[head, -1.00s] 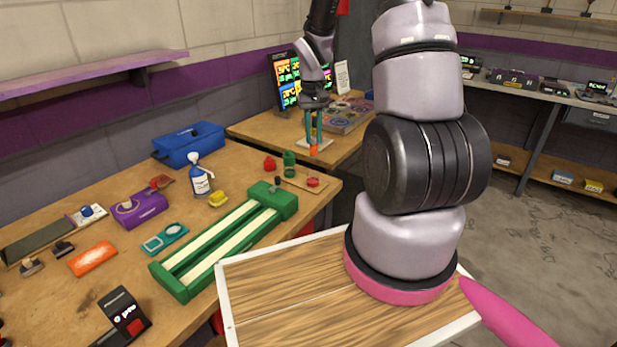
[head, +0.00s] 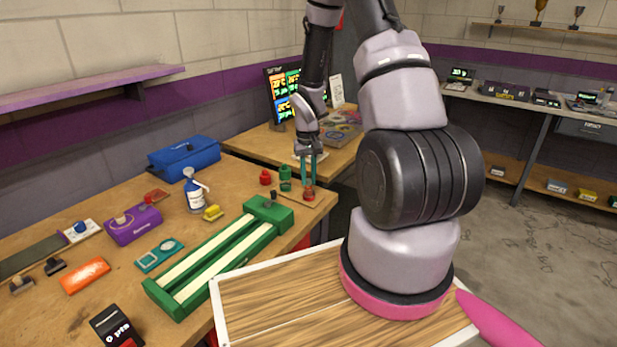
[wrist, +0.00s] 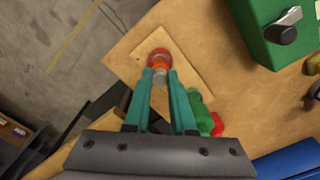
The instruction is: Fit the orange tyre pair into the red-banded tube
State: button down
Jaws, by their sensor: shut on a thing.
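My gripper (head: 308,182) is shut on the orange tyre pair (wrist: 161,77), with its teal fingers pointing down. The small orange piece shows between the fingertips in the wrist view. The red-banded tube (head: 309,195) stands on a light wooden board; its red ring also shows in the wrist view (wrist: 158,54). The fingertips and the tyre pair are right at the tube's top. The fingers hide part of the tube, and I cannot tell whether the tyre pair is inside its mouth.
Green pieces (head: 286,178) and a red piece (head: 265,178) stand just left of the tube. A green slot track (head: 222,252) with a dark knob lies in front. A blue case (head: 185,156) and a blue bottle (head: 194,194) are farther left.

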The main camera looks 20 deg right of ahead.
jog(key=c, duration=0.7)
grip_release()
notch_tip(320, 180, up, 12)
notch_tip(320, 180, up, 10)
jog(key=r+t, duration=0.1)
jog(key=t, duration=0.1)
send_over(308, 180)
jog(key=s+a, duration=0.2)
jog(key=s, duration=0.1)
jog(key=s+a+r+t, duration=0.1)
jog(key=s+a+r, duration=0.1)
jog(key=s+r, duration=0.3)
jog(key=s+a+r+m+t+y, duration=0.1)
jog(key=s+r+t, duration=0.1)
jog(key=s+r, duration=0.4)
jog(key=s+a+r+m+t+y, duration=0.1)
jog(key=s+a+r+t, duration=0.1)
jog(key=s+r, duration=0.3)
jog(key=shift+s+a+r, duration=0.2)
jog(key=shift+s, duration=0.25)
jog(key=shift+s+a+r, duration=0.15)
jog(key=shift+s+r, duration=0.05)
jog(key=shift+s, duration=0.2)
